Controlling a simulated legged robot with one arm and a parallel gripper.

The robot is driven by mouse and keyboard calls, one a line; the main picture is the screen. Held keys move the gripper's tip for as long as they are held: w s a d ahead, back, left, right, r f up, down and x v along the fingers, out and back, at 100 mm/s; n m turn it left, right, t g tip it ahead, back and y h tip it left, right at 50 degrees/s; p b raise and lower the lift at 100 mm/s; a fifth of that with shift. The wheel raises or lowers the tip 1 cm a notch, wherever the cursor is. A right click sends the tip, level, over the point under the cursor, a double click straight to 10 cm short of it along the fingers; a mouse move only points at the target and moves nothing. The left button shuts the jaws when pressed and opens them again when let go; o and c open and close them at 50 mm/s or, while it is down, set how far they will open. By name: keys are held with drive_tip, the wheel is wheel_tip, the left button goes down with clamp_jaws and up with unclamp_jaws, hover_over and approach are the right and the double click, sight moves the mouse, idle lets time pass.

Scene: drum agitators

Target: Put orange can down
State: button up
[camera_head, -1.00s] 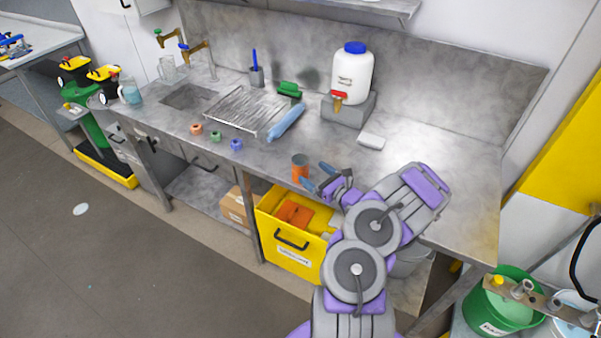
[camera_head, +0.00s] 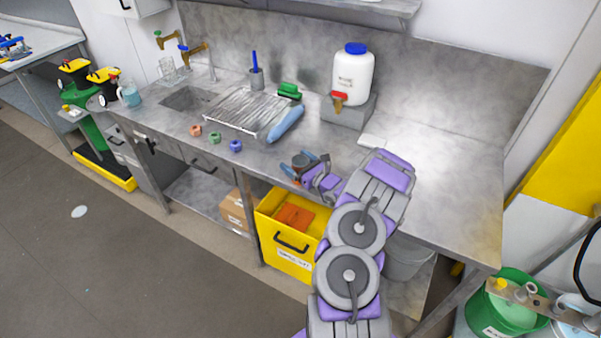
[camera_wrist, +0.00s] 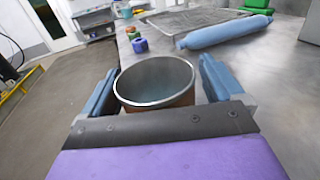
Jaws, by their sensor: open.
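The orange can (camera_head: 300,162) stands upright on the steel counter (camera_head: 420,190) near its front edge, right of the small coloured rings. In the wrist view the can (camera_wrist: 158,97) shows its open, empty-looking top with a metal rim. My gripper (camera_head: 303,164) is at the can, with one blue finger on each side of it. In the wrist view my gripper (camera_wrist: 160,85) is open around the can. A gap shows on the right side; on the left the finger is very close, and I cannot tell whether it touches.
Orange, green and blue rings (camera_head: 214,138) lie left along the counter's front. A blue roll (camera_head: 286,123) lies beside the drain rack (camera_head: 240,108). A white jug (camera_head: 352,78) stands behind on a block. A yellow bin (camera_head: 288,262) is below. The counter's right part is clear.

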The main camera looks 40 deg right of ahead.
drive_tip(key=shift+c, duration=0.2)
drive_tip(key=c, duration=1.1)
drive_tip(key=shift+c, duration=0.2)
drive_tip(key=shift+r, duration=0.15)
